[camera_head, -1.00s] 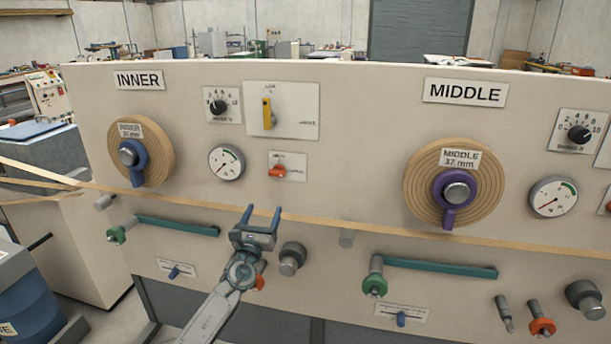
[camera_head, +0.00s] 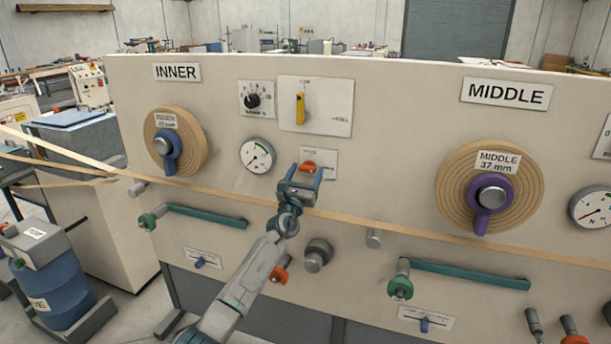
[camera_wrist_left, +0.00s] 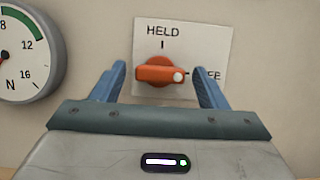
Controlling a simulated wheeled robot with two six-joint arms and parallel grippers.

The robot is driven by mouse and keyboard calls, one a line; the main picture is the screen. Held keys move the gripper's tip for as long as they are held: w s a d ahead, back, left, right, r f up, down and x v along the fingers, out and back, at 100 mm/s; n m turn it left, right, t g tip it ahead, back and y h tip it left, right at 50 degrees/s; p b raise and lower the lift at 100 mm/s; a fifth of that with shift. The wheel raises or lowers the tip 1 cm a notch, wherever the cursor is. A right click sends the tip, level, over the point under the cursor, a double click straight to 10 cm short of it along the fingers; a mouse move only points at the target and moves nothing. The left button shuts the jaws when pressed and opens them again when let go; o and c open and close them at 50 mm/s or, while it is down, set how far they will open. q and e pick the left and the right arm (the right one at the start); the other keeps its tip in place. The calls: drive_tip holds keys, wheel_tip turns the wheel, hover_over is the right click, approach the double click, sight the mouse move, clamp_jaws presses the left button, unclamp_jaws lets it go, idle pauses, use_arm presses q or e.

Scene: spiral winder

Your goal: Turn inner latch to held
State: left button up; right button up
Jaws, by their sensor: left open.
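The inner latch is an orange knob (camera_head: 308,166) on a small white plate under the INNER sign. In the left wrist view the orange knob (camera_wrist_left: 155,72) lies level, its white dot at the right end beside the partly hidden FREE marking. The word HELD (camera_wrist_left: 163,31) stands above it with a tick. My left gripper (camera_head: 306,174) is open in front of the plate, one blue finger on each side of the knob. Nothing is held, and I cannot tell whether the fingers touch it. My right gripper is not in view.
A yellow lever (camera_head: 300,107) on a white plate sits above the latch. A round gauge (camera_head: 258,155) is to its left. A tan strip (camera_head: 385,222) runs across the panel below. A grey knob (camera_head: 317,255) protrudes beneath it, right of my left arm.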

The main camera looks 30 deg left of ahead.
use_arm(q)
drive_tip(key=shift+c, duration=0.2)
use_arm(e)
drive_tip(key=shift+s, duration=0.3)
use_arm(q)
drive_tip(key=c, duration=0.7)
drive_tip(key=shift+c, duration=1.2)
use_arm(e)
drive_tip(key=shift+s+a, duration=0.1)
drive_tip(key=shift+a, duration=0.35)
